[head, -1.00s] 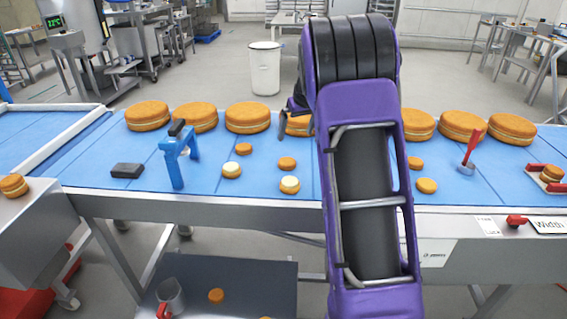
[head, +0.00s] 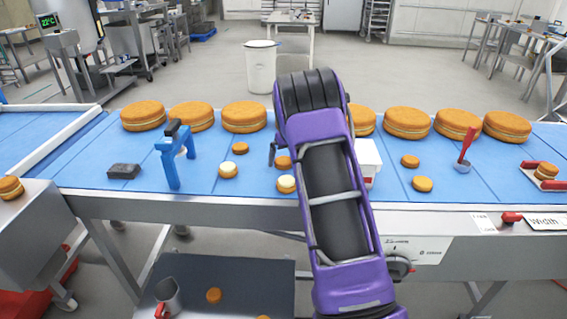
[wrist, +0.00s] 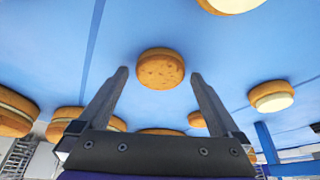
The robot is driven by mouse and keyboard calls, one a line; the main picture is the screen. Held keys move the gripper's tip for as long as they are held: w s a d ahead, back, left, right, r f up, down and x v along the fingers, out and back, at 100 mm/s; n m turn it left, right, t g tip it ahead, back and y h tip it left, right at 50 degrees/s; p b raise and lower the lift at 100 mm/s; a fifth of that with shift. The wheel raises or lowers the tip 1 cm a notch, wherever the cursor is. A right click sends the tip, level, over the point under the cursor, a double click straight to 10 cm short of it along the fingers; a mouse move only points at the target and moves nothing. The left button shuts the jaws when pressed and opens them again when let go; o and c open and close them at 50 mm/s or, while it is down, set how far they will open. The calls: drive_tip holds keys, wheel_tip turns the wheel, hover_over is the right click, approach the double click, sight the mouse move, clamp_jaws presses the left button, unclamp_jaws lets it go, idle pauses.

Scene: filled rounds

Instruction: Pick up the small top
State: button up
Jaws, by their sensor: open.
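A small plain orange-brown round, a small top (wrist: 161,68), lies on the blue belt. In the wrist view it appears between the fingertips of my open gripper (wrist: 160,73), with blue showing on both sides. In the head view this top (head: 283,162) is partly hidden beside my arm, and one dark finger of my gripper shows just left of it. I cannot tell how high the fingers are above the belt. Other small plain rounds lie at the back left (head: 240,148) and right of the arm (head: 410,161), (head: 422,184).
Cream-topped rounds (head: 228,171), (head: 286,184) sit close to the top, to its left and nearer. Large cakes (head: 245,117) line the belt's far edge. A blue frame tool (head: 174,157) stands left; a white box (head: 368,160) is right of my arm.

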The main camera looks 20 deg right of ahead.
drive_tip(key=c, duration=0.8)
